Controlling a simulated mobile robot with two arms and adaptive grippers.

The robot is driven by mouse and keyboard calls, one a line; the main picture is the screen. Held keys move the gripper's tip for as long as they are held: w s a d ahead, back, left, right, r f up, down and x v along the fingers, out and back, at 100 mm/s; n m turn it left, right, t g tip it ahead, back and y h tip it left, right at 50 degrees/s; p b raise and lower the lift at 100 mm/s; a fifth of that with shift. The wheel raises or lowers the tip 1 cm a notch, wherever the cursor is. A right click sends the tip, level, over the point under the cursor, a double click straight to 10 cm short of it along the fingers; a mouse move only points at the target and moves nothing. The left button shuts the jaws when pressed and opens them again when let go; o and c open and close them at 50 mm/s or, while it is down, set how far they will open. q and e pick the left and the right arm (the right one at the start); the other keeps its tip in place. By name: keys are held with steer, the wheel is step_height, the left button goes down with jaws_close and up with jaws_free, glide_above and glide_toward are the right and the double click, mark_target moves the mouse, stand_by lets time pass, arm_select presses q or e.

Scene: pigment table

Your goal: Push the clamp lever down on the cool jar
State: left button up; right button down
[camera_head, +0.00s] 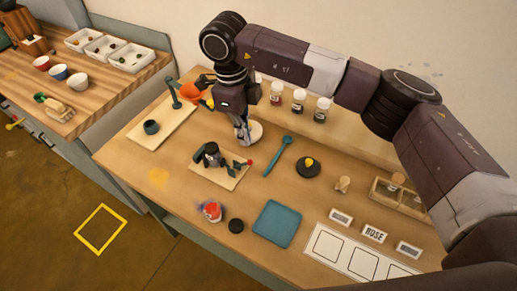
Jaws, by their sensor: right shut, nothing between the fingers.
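A small wooden board (231,181) near the middle of the table carries a dark grey jar (212,157) set in a teal clamp (199,157). The clamp's lever has a red knob (250,161) at the right end of the board. The lever looks low, but its exact angle is too small to tell. My right gripper (243,142) is shut and empty, pointing down just behind and above the clamp board, in front of a white round dish (256,133). It appears apart from the lever. My left gripper is not in view.
A teal spoon (278,155), a dark dish (308,168) with a yellow knob and a teal tray (277,223) lie to the right. A red-and-white jar (211,211) and black lid (236,226) stand in front. Several lidded jars (299,100) line the back shelf.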

mark_target(247, 162)
steer(key=f, duration=0.1)
steer(key=f+b, duration=0.1)
steer(key=f, duration=0.1)
steer(key=shift+s+f, duration=0.1)
steer(key=shift+s, duration=0.2)
steer(key=f+b, duration=0.1)
steer(key=f, duration=0.2)
steer(key=shift+d, duration=0.2)
steer(key=shift+f, duration=0.3)
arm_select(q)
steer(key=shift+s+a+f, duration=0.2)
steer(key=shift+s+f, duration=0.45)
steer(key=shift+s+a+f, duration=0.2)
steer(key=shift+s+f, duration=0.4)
arm_select(e)
steer(key=shift+s, duration=0.1)
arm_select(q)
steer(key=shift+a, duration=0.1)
arm_select(e)
steer(key=shift+f, duration=0.1)
